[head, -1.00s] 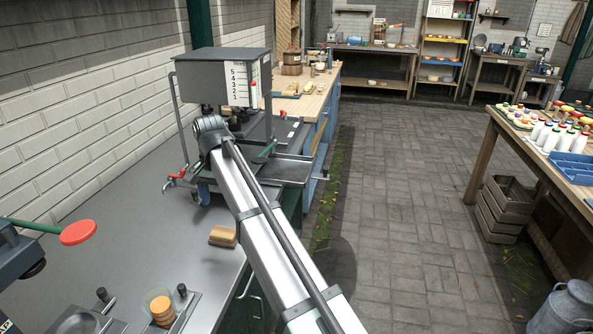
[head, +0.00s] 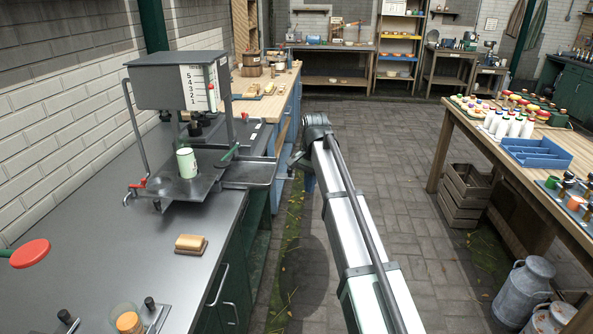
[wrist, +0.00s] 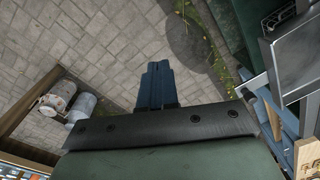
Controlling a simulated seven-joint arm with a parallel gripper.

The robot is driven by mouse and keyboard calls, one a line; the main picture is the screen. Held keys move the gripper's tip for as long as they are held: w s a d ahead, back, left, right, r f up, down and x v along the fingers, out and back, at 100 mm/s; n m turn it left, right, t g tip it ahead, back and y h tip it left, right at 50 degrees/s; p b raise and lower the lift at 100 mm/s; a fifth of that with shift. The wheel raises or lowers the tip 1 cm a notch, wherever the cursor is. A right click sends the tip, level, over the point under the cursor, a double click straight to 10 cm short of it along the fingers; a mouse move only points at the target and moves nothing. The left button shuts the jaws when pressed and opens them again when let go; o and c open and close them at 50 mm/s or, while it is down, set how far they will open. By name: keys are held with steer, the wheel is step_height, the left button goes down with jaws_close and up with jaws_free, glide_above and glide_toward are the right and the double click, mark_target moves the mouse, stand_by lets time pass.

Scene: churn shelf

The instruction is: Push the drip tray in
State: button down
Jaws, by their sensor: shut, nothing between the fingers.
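The drip tray (head: 250,173) is a dark, flat metal tray at the machine's base in the head view. It sticks out to the right, past the counter's edge. What seems to be its grey rimmed end shows at the right of the wrist view (wrist: 303,62). The machine (head: 178,82) is a grey box on posts with a 1-to-5 scale. A pale green cup (head: 186,163) stands upright on its base plate. My gripper (head: 308,183) is over the floor, to the right of the tray and apart from it. Its dark blue fingers (wrist: 157,84) are together and empty.
The grey counter (head: 110,235) carries a sponge-like block (head: 190,243). A blue-fronted wooden bench (head: 285,88) stands behind the machine. A table with bottles and a blue tray (head: 537,152) is at the right, with a crate (head: 463,195) beneath. The paved floor between is clear.

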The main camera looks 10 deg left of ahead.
steer(key=w+r+n+t+y, duration=0.1)
steer(key=w+r+t+y, duration=0.2)
steer(key=w+t, duration=0.55)
steer(key=shift+w+a+f+g, duration=0.35)
steer(key=shift+w+a+f, duration=0.65)
steer(key=shift+w+f, duration=0.5)
steer(key=shift+w+a+f+g, duration=0.35)
steer(key=shift+w+a+f, duration=0.65)
steer(key=shift+w+f, duration=0.5)
steer(key=shift+w+a+f+g, duration=0.35)
steer(key=shift+w+a+f, duration=0.8)
steer(key=shift+w, duration=0.55)
steer(key=shift+d+f, duration=0.1)
steer(key=shift+d, duration=0.05)
glide_above(260, 178)
steer(key=shift+s, duration=0.1)
